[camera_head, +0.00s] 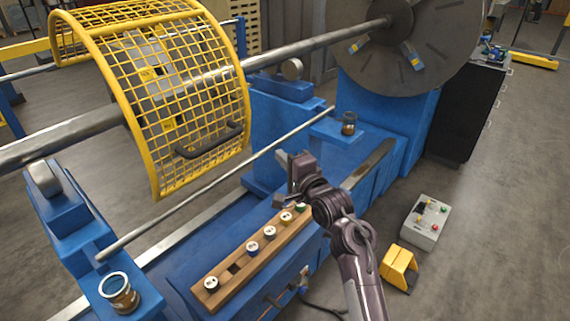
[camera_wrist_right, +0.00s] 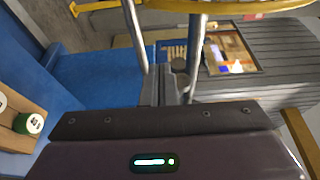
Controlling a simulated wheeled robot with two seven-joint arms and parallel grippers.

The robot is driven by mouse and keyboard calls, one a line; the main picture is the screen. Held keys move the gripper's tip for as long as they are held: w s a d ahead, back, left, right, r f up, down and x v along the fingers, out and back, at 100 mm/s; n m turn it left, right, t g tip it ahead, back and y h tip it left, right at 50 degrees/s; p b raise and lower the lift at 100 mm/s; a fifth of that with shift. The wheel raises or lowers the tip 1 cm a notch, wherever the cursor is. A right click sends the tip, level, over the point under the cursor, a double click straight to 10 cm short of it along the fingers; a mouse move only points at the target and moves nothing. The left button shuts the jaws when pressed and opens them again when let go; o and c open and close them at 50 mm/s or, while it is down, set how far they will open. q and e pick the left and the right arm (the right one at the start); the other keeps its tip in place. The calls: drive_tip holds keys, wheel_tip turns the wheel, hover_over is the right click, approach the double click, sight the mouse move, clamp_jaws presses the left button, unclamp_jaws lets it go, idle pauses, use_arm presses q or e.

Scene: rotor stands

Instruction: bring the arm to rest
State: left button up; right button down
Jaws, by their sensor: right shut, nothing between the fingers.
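My right gripper (camera_head: 283,178) is over the blue rotor stand, just beyond the far end of a wooden rack (camera_head: 225,290). Its fingers (camera_wrist_right: 168,92) are shut and empty in the right wrist view. My right arm comes in from the bottom of the head view. My left arm and gripper are not in view.
The rack holds several capped vials (camera_head: 253,247) and one empty slot. A yellow mesh guard (camera_head: 170,90) covers the shaft. A thin rod (camera_head: 220,182) runs below it. Open jars (camera_head: 118,292) stand on the stand's ledges. A control box (camera_head: 425,222) is on the floor.

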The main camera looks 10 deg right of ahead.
drive_tip(key=s+d+f+n+g+h, duration=0.2)
drive_tip(key=s+d+f+n+g, duration=0.15)
drive_tip(key=s+f, duration=0.4)
drive_tip(key=s+d+f+n+g+h, duration=0.2)
drive_tip(key=s+f+n+g, duration=0.25)
drive_tip(key=s+f, duration=0.35)
drive_tip(key=s+f+n+g+h, duration=0.15)
drive_tip(key=s+n+g, duration=0.55)
drive_tip(key=s, duration=1.3)
wheel_tip(320, 180, down, 32)
drive_tip(key=s+d+f+n, duration=0.1)
drive_tip(key=s+n, duration=0.1)
drive_tip(key=s+d+f+g+b, duration=0.1)
drive_tip(key=s+d+f, duration=0.2)
drive_tip(key=s+f, duration=1.3)
drive_tip(key=s, duration=0.3)
drive_tip(key=shift+d+f, duration=0.2)
drive_tip(key=shift+f, duration=0.2)
